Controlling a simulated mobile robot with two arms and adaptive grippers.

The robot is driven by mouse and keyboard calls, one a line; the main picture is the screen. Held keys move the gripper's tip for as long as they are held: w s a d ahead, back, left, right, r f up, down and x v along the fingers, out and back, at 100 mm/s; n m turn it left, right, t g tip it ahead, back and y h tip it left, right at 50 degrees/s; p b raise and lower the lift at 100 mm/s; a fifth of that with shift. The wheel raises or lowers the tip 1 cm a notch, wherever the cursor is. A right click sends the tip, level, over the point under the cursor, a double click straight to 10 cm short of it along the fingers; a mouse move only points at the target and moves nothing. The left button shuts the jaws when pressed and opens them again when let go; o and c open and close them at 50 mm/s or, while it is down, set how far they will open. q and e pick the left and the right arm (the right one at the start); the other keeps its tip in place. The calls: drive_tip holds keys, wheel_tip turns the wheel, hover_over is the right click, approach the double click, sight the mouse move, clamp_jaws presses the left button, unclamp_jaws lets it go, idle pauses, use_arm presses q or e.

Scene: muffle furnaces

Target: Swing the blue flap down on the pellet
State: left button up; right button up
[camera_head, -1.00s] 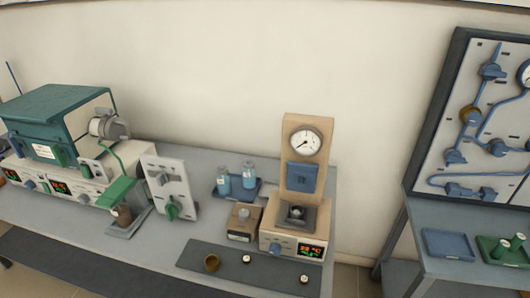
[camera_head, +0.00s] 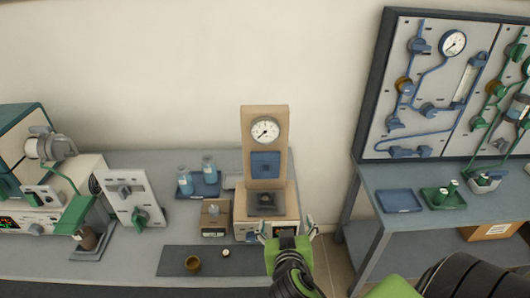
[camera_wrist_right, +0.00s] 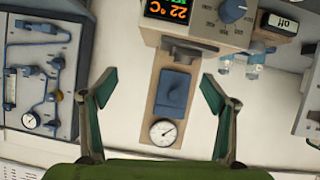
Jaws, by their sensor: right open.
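The blue flap (camera_head: 265,165) stands upright against the beige column of the press, below the round gauge (camera_head: 265,131). It also shows in the right wrist view (camera_wrist_right: 174,88), where the picture is upside down. Below the flap is a dark seat (camera_head: 265,201) on the press base; I cannot make out the pellet in it. My right gripper (camera_head: 287,229) is open and empty, in front of the press base. In the right wrist view its two fingers (camera_wrist_right: 160,92) appear on either side of the flap, apart from it. My left gripper is not in view.
A brown box (camera_head: 214,220) and a blue tray with bottles (camera_head: 206,190) stand left of the press. A dark mat (camera_head: 172,262) with a small brown cup (camera_head: 193,264) lies in front. A side table (camera_head: 378,176) with trays stands to the right.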

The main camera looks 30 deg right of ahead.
sight(265, 155)
drive_tip(key=w+a+r+t+h, duration=0.2)
drive_tip(key=w+r+t, duration=0.4)
drive_tip(key=r, duration=0.4)
drive_tip(key=shift+m+g, duration=0.4)
drive_tip(key=shift+g, duration=0.1)
drive_tip(key=p+x, duration=0.5)
drive_tip(key=x, duration=0.7)
drive_tip(key=shift+w+d, duration=0.15)
drive_tip(key=shift+w, duration=0.2)
drive_tip(key=shift+p+x, duration=0.35)
drive_tip(key=shift+x, duration=0.45)
drive_tip(key=shift+f, duration=0.2)
